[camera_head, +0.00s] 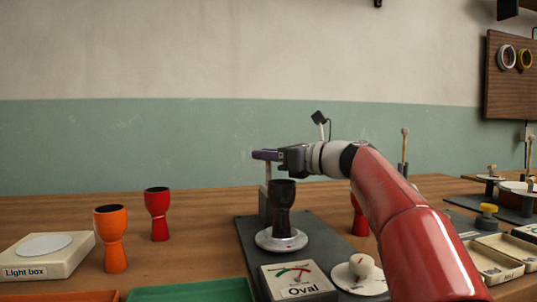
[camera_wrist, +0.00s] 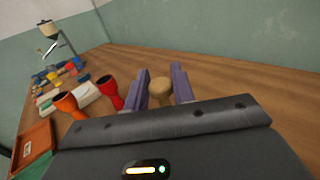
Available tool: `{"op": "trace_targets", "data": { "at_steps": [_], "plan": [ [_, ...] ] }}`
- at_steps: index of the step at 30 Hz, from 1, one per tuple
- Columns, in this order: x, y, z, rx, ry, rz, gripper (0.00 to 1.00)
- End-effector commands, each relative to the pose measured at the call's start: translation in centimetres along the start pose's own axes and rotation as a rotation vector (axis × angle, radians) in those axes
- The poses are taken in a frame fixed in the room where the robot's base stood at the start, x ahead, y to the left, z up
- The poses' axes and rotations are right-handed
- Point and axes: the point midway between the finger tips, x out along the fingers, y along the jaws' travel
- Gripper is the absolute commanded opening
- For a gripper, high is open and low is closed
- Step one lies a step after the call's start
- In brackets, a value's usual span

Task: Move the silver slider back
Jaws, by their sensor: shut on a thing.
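My gripper (camera_head: 262,155) reaches in from the right with purple fingers. In the wrist view its fingers (camera_wrist: 167,88) stand on either side of a round tan knob (camera_wrist: 160,90), and it is shut on this knob. In the head view a thin post (camera_head: 268,174) runs down from the fingers to a grey upright block (camera_head: 264,206) behind a black goblet drum (camera_head: 283,206). This post and block appear to be the silver slider; the drum hides part of them. The drum stands upright on a round silver plate (camera_head: 263,241) on a dark base (camera_head: 246,232).
A gauge box marked Oval (camera_head: 300,284) and a white dial (camera_head: 361,274) sit at the front of the base. A red drum (camera_head: 157,214), an orange drum (camera_head: 113,240) and a light box (camera_head: 42,254) stand left. Another red drum is partly behind my arm.

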Motion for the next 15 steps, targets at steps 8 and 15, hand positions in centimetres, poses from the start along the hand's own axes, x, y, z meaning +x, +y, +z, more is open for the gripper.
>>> {"op": "trace_targets", "data": {
  "at_steps": [8,15],
  "plan": [
    [2.5,-2.5,0.7,0.003,0.001,-0.001,0.0],
    [3.3,-3.3,0.2,0.0,-0.003,-0.003,0.0]
  ]
}}
